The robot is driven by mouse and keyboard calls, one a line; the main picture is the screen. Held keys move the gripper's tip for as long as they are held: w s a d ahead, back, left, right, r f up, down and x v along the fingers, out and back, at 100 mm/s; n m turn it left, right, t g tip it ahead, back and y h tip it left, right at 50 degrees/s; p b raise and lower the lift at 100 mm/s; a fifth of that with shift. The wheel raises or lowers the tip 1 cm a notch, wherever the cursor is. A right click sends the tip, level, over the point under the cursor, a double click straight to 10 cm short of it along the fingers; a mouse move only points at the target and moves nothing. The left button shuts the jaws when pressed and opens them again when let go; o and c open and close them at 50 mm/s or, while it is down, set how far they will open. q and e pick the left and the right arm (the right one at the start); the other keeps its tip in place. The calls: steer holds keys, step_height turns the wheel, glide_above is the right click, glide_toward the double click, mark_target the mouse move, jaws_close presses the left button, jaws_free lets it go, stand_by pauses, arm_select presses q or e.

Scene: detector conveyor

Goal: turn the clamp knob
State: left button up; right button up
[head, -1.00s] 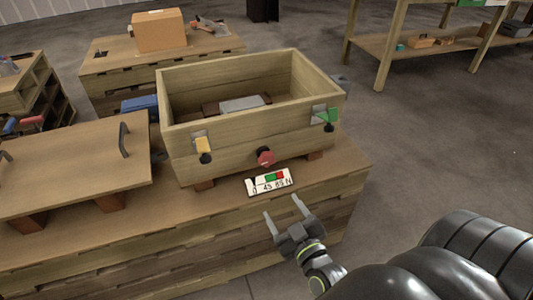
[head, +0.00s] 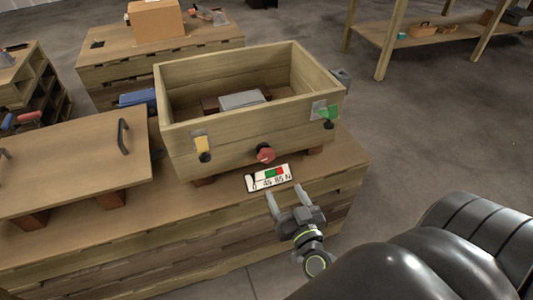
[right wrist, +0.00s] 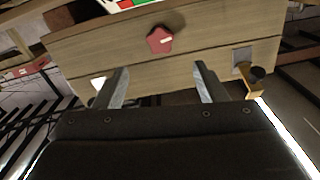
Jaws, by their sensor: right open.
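The red clamp knob (head: 265,153) sits low on the front wall of the wooden box (head: 225,143). The knob also shows in the right wrist view (right wrist: 160,39), star-shaped with a pale mark, ahead of the fingers and between their lines. My right gripper (head: 286,194) is open and empty, in front of and below the knob, apart from it. Its two fingers show in the right wrist view (right wrist: 160,82). A label with green and red fields and numbers (head: 268,178) lies below the knob, between it and my right gripper. My left gripper is out of view.
The box stands on a wooden bench (head: 110,232), with a yellow latch (head: 201,144) and a green latch (head: 329,112) on its front. A lid-like board with handles (head: 70,165) lies to the left. A grey block (head: 242,99) lies inside the box.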

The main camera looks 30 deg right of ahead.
steer(key=p, duration=0.3)
glide_toward(268, 159)
steer(key=a+x, duration=0.1)
steer(key=x, duration=0.9)
steer(key=shift+s+d, duration=0.15)
steer(key=shift+d, duration=0.25)
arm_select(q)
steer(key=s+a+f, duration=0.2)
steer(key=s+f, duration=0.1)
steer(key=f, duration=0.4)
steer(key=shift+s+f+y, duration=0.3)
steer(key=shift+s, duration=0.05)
arm_select(e)
steer(key=shift+w+d, duration=0.15)
steer(key=shift+w, duration=0.5)
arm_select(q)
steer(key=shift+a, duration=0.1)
arm_select(e)
steer(key=shift+c, duration=0.2)
steer(key=c, duration=1)
